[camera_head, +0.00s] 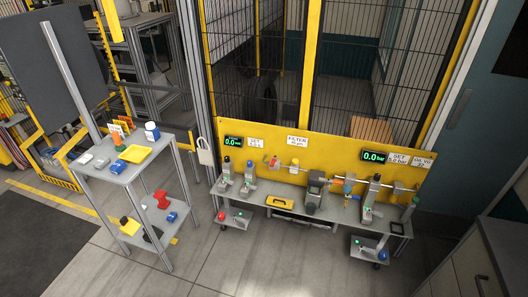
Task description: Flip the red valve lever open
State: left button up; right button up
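A small red part (273,162), which looks like the valve lever, is on the left part of the pipe line in front of the yellow panel (330,152). It is too small to tell which way it points. Neither of my grippers shows in the head view, and nothing of mine touches the red part.
A grey bench (335,210) with clamps and a yellow case (280,201) stands below the panel. Low side shelves hold a red knob (221,216) and a blue knob (382,254). A two-tier cart (118,172) stands left. The floor (270,262) in front is clear.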

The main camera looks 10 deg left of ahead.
aim_at(274, 160)
jog(key=i+u, duration=0.3)
jog(key=i+l+u, duration=0.2)
jog(key=i, duration=0.45)
jog(key=i+l+u, duration=0.2)
jog(key=i+l, duration=0.15)
jog(key=i, duration=0.25)
jog(key=i+l+u, duration=0.25)
jog(key=i+l, duration=0.15)
jog(key=i, duration=0.2)
